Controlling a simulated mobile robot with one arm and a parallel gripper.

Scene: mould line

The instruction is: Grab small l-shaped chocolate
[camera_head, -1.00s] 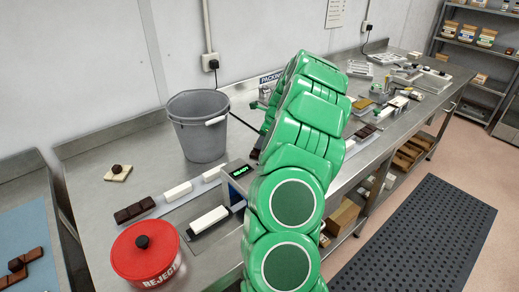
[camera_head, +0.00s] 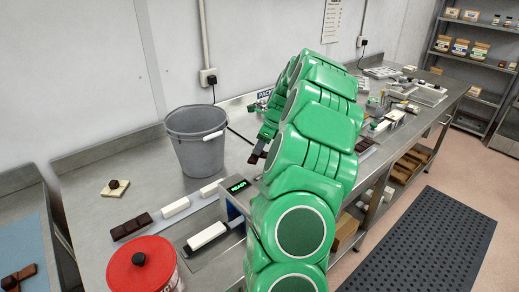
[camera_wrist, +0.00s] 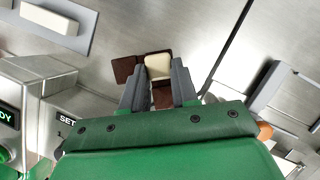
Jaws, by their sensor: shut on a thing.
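My gripper (camera_wrist: 158,64) is shut on a small L-shaped chocolate (camera_wrist: 124,68) in the wrist view. The chocolate has brown squares and one cream square; the cream square lies between the fingertips, and a brown square sticks out to the left. Part of it is hidden by the fingers. In the head view, the dark end of the chocolate (camera_head: 254,158) shows below my gripper (camera_head: 262,146), above the steel counter. Whether it touches the counter cannot be told.
A grey bucket (camera_head: 197,145) stands behind, left of my arm. A red-lidded tub (camera_head: 142,268), a long dark-and-white bar (camera_head: 131,226) and a machine reading READY (camera_head: 237,190) are nearer. Other brown chocolate (camera_head: 18,278) lies on a blue mat (camera_head: 40,235).

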